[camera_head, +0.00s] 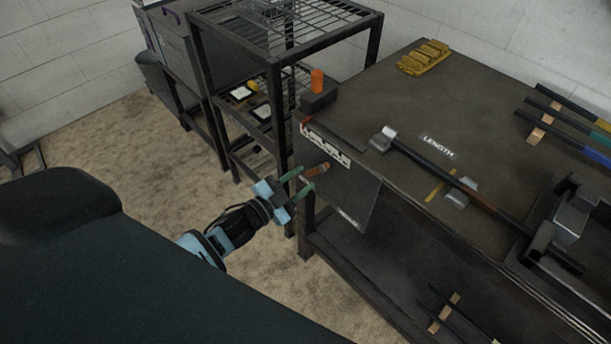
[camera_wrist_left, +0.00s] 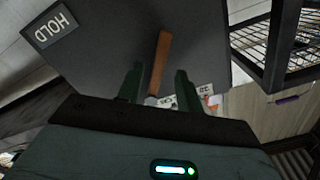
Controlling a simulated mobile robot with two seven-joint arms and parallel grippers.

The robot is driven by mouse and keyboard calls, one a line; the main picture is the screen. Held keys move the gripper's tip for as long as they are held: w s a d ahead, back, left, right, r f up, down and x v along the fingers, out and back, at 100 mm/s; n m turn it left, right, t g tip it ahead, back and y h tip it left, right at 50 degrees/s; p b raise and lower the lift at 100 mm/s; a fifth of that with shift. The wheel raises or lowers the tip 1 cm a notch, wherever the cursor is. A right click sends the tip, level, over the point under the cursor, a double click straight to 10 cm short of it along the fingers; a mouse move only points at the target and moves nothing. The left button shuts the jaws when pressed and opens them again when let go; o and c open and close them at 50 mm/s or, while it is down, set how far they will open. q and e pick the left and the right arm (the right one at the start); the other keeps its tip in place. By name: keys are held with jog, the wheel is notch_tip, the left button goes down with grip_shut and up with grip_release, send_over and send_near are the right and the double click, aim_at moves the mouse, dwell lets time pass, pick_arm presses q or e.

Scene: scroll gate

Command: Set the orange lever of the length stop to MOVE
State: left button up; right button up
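The orange-brown lever (camera_head: 317,171) is on the dark panel (camera_head: 345,196) at the workbench's left end. A white label lies along the panel's top, and a HOLD label (camera_head: 347,218) is near its lower edge. My left gripper (camera_head: 306,178) is at the lever, with its green fingers open. In the left wrist view, the lever (camera_wrist_left: 161,58) lies between the two spread fingers, slightly tilted. HOLD (camera_wrist_left: 54,25) is at upper left there. The lever's lower end is partly hidden by the gripper; contact cannot be told. My right gripper is not in view.
The workbench top (camera_head: 400,110) carries a long dark bar (camera_head: 430,168) beside a LENGTH label (camera_head: 438,146). An orange block (camera_head: 318,82) sits on a dark base at the bench corner. A wire-shelf rack (camera_head: 280,40) stands close behind my gripper.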

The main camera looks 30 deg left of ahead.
pick_arm(q)
jog(key=shift+v, duration=2.65)
